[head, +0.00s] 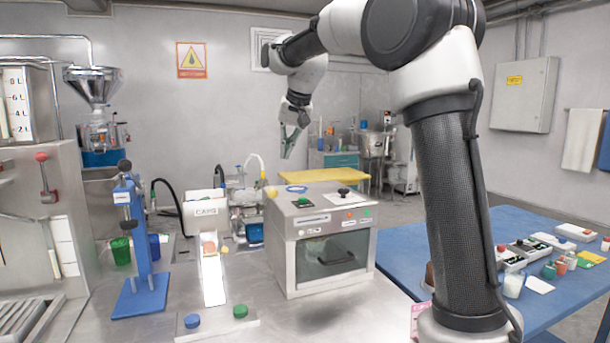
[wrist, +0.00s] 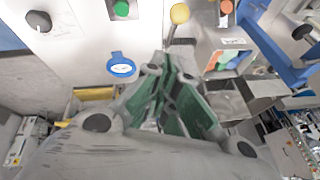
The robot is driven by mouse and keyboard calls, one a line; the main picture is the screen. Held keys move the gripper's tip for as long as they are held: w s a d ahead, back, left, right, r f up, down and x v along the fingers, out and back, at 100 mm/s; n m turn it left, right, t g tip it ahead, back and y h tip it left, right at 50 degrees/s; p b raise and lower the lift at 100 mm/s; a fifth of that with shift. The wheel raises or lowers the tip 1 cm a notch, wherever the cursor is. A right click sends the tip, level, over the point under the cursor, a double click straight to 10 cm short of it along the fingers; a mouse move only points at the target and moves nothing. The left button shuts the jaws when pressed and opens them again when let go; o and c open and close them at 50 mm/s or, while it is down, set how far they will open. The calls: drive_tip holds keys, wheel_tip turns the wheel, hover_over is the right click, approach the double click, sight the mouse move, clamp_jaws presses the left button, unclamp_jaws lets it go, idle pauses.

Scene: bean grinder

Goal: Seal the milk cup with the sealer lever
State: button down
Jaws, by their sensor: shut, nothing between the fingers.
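My gripper (head: 287,153) is shut and empty, held high above and behind the boxy grey machine (head: 290,247). Its green fingers (wrist: 168,100) fill the middle of the wrist view. A lever with a yellow ball knob (head: 271,194) stands at the machine's left side; the knob also shows in the wrist view (wrist: 180,13), apart from my fingers. A blue stand (head: 139,240) with a black knob is at the left. I cannot tell which lever is the sealer's. A cup with white contents (head: 513,285), perhaps the milk cup, stands on the blue table.
The machine's top carries a blue ring (head: 297,189), a green button (head: 302,200) and a black knob (head: 343,192). A white dispenser (head: 207,222) stands to its left. Green (head: 120,251) and blue cups are behind the stand. The blue table (head: 400,256) holds several small items.

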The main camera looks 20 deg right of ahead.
drive_tip(key=r+m, duration=0.1)
drive_tip(key=d+r, duration=0.1)
drive_tip(key=shift+w+r+m, duration=0.15)
drive_tip(key=shift+r+m, duration=0.15)
drive_tip(key=shift+m, duration=0.1)
approach(268, 199)
drive_tip(key=w+d, duration=0.1)
drive_tip(key=w+d+f, duration=0.1)
drive_tip(key=w, duration=0.1)
drive_tip(key=shift+d+f, duration=0.1)
drive_tip(key=shift+f, duration=0.15)
drive_tip(key=shift+s+a+f, duration=0.2)
drive_tip(key=shift+s+f, duration=0.05)
drive_tip(key=shift+s, duration=0.05)
